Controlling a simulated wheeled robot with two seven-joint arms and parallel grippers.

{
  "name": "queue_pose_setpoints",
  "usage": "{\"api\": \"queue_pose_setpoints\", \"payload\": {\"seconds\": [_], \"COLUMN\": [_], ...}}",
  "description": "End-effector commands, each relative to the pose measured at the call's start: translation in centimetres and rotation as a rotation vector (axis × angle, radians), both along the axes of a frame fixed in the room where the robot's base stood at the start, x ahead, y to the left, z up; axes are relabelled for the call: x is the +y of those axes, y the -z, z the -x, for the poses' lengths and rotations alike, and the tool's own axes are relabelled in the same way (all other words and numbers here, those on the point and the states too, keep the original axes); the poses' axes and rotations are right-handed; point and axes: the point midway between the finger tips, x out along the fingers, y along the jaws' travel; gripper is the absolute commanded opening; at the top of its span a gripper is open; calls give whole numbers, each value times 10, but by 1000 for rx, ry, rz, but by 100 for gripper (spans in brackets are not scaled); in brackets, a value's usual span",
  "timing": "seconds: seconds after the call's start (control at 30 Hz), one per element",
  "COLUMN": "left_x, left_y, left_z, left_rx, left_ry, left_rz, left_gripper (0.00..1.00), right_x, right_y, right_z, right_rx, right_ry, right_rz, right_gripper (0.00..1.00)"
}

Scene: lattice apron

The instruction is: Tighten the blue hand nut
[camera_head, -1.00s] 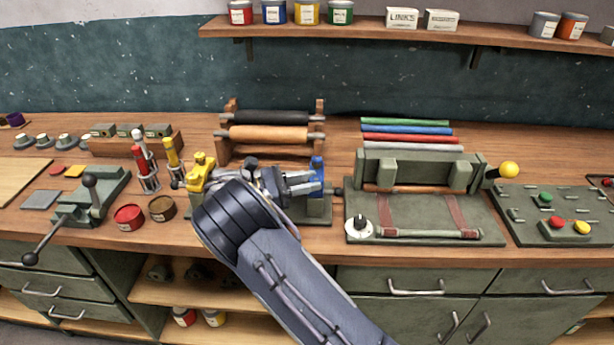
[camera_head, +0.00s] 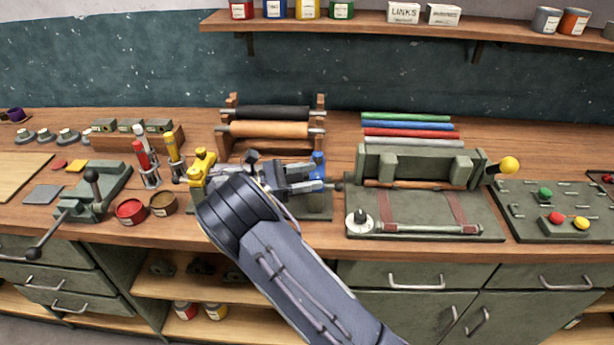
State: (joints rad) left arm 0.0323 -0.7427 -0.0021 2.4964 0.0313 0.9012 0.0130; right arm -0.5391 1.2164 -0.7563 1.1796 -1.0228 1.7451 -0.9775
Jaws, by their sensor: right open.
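The blue hand nut (camera_head: 318,164) stands at the right end of a small green fixture (camera_head: 318,207) on the workbench. A yellow part (camera_head: 202,164) stands at the fixture's left end. My right gripper (camera_head: 318,179) reaches in from below, its fingers pointing right at the blue nut. The fingers are open and lie at the nut, overlapping it in the picture; I cannot tell whether they touch it. My right wrist hides the middle of the fixture. My left gripper is not in view.
A roller rack (camera_head: 270,130) stands just behind the fixture. A green clamp press (camera_head: 420,170) with a yellow knob is to the right. Red and brown tins (camera_head: 131,210) and a lever tool (camera_head: 92,195) are to the left. A shelf (camera_head: 420,32) hangs above.

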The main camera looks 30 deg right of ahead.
Motion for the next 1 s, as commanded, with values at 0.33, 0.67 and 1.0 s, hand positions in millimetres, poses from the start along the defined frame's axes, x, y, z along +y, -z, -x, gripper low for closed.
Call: {"api": "queue_pose_setpoints", "payload": {"seconds": [0.33,0.67,1.0], "left_x": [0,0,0], "left_y": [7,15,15], "left_z": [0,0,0], "left_rx": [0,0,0], "left_ry": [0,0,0], "left_rz": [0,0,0], "left_gripper": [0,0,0], "right_x": [26,71,75], "right_y": [2,1,0], "right_z": [-8,-21,-21], "right_rx": [-3,-1,0], "right_ry": [-4,-2,0], "right_rz": [1,0,0], "right_gripper": [53,53,53]}}
